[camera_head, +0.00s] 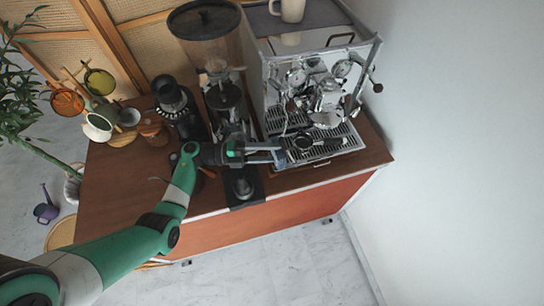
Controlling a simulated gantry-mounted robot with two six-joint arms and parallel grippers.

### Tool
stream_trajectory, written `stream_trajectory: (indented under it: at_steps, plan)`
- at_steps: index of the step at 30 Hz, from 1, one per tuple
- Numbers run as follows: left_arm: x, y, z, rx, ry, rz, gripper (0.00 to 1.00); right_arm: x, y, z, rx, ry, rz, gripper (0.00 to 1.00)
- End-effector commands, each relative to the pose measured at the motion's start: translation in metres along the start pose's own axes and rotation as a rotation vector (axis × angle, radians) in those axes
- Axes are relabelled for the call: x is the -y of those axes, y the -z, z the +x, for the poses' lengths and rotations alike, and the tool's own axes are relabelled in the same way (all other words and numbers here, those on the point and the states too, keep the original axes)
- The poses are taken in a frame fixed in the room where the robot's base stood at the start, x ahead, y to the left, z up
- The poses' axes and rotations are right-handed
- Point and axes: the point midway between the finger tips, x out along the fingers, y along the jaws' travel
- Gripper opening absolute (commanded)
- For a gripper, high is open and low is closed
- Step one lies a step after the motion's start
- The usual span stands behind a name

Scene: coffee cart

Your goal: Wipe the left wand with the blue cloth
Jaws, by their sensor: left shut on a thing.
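My left gripper (273,152) reaches in from the left, over the front of the cart, at the front left of the chrome espresso machine (309,98). It is shut on a small blue piece of cloth (280,159), which shows at its fingertips. The left wand (285,122) looks like a thin chrome tube hanging at the machine's left front, behind the gripper. It is small and hard to make out against the chrome. I cannot tell whether the cloth touches it. My right gripper is not in the view.
A portafilter (306,141) lies on the drip tray (342,133), right of the gripper. A tall grinder (214,58) and a smaller black grinder (172,98) stand left of the machine. A white mug (291,10) sits on top. The cart's (372,151) right front corner is clear.

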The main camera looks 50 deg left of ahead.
Motion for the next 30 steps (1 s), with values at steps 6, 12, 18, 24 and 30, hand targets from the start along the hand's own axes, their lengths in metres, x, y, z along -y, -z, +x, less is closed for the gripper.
stream_trajectory:
  at_steps: [6, 12, 18, 24, 30]
  plan:
    - [0.011, -0.007, -0.002, 0.006, 0.013, 0.010, 0.09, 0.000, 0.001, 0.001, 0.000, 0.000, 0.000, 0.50]
    - [0.007, -0.003, 0.000, 0.007, 0.014, 0.012, 0.09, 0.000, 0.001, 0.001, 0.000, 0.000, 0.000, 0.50]
    - [-0.004, 0.009, 0.003, 0.002, 0.012, 0.009, 0.09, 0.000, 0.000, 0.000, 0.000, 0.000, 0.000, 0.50]
    - [-0.015, 0.019, 0.004, 0.001, 0.008, 0.006, 0.09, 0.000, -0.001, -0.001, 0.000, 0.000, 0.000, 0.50]
    - [-0.017, 0.020, 0.004, 0.002, 0.007, 0.005, 0.09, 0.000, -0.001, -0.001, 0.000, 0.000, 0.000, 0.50]
